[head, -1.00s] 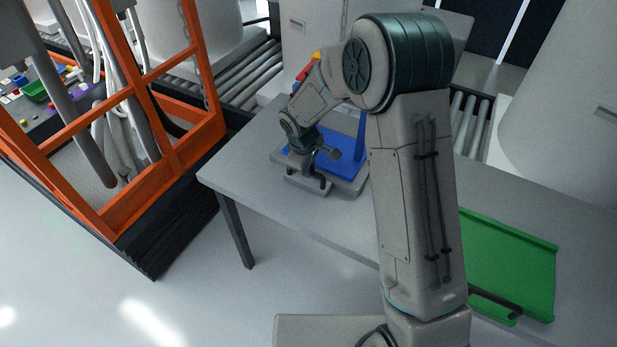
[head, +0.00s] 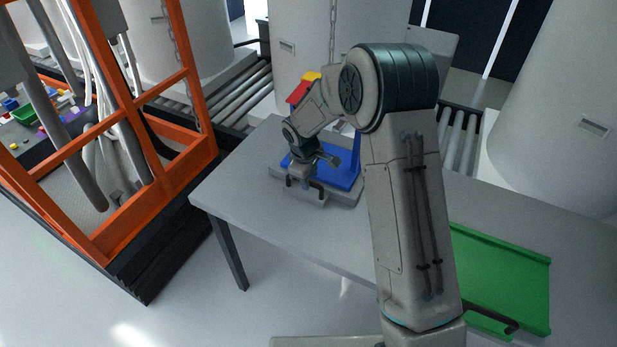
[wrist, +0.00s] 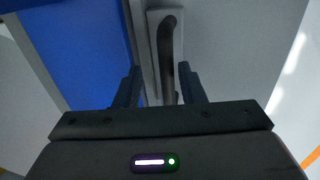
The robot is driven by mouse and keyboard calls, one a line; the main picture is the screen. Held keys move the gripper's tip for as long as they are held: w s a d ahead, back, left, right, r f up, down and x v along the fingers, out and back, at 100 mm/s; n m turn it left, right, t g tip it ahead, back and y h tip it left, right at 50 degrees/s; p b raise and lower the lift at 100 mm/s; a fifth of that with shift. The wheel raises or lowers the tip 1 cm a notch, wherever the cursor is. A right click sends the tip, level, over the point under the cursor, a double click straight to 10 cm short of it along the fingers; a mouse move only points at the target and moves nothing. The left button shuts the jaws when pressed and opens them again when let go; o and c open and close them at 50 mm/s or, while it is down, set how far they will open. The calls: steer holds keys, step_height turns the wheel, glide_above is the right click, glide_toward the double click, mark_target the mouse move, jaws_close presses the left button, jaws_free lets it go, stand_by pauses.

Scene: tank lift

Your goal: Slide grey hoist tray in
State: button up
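The grey tray (head: 346,200) lies on the grey table, with a blue panel (head: 343,180) on top of it. Its dark bar handle (head: 317,188) is at its near side, beneath my gripper (head: 303,176). In the wrist view the handle (wrist: 166,45) runs between the two fingers of my gripper (wrist: 160,88), on a pale grey mount beside the blue panel (wrist: 75,50). The fingers stand apart with gaps beside the handle, closer to the right finger. Finger depth relative to the handle is hard to judge.
An orange hoist frame (head: 177,160) stands left of the table (head: 240,195), across a floor gap. A green tray (head: 505,275) with a dark handle is at the table's right. Roller conveyors (head: 240,95) and large white tanks (head: 560,120) are behind. The table's left end is clear.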

steer(key=shift+a, duration=0.2)
step_height(320, 180, up, 14)
steer(key=s+a, duration=0.1)
steer(key=s, duration=0.1)
steer(key=shift+s+f+b, duration=0.2)
steer(key=shift+s+b, duration=0.05)
steer(key=shift+b, duration=0.2)
steer(key=s+d+r+m, duration=0.65)
steer(key=s+d, duration=0.25)
steer(key=s, duration=0.3)
steer(key=s+d+m, duration=0.2)
steer(key=s, duration=0.5)
steer(key=s+d+m+t+y, duration=0.1)
steer(key=s+d+m, duration=0.2)
steer(key=s, duration=0.5)
steer(key=shift+s+d+f+m, duration=0.15)
steer(key=shift+d+f+m, duration=0.05)
steer(key=shift+m, duration=0.15)
steer(key=shift+c, duration=0.4)
